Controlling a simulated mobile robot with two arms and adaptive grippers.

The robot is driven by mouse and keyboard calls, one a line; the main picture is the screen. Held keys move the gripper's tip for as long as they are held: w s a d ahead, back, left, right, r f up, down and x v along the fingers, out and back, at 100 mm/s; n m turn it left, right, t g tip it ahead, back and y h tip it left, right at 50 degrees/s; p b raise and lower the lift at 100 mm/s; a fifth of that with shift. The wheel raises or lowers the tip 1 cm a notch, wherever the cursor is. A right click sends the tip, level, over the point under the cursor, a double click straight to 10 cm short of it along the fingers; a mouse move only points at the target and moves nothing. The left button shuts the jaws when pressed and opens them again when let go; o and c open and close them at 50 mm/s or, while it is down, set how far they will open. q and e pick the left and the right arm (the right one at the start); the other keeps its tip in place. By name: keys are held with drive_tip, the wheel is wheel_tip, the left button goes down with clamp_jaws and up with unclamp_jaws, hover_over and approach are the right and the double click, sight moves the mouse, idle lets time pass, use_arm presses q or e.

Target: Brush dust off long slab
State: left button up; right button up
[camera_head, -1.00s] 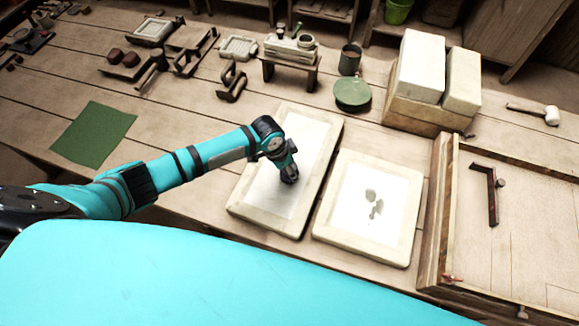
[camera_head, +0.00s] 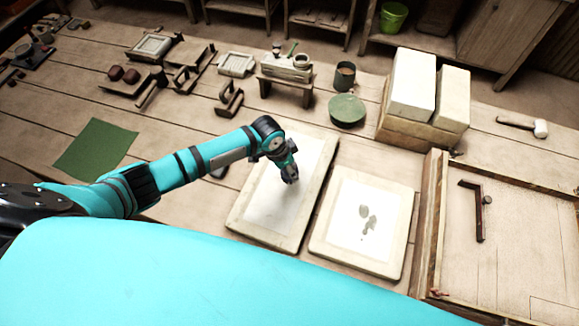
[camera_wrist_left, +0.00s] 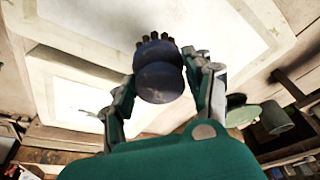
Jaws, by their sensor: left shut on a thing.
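The long slab (camera_head: 247,225) is a pale framed slab with a smooth white middle, lying left of a shorter slab (camera_head: 318,240). My left gripper (camera_head: 290,177) is over the middle of the long slab, pointing down. In the left wrist view its fingers are closed around a dark rounded brush (camera_wrist_left: 158,75) with short dark bristles. The brush is hard to make out in the head view, and I cannot tell whether its bristles touch the slab. No clear dust shows on the long slab. My right gripper is not in view.
The shorter slab has a few grey-green marks. A wooden tray (camera_head: 431,225) holding a dark square tool (camera_head: 480,212) stands at right. Pale blocks (camera_head: 413,85) and a green disc (camera_head: 347,110) stand behind. A green cloth (camera_head: 96,150) lies at left, with bare table around it.

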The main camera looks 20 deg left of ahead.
use_arm(q)
drive_tip(key=shift+w+r+p, duration=0.15)
drive_tip(key=shift+r+p, duration=0.5)
drive_tip(key=shift+r, duration=0.55)
drive_tip(key=shift+f, duration=0.1)
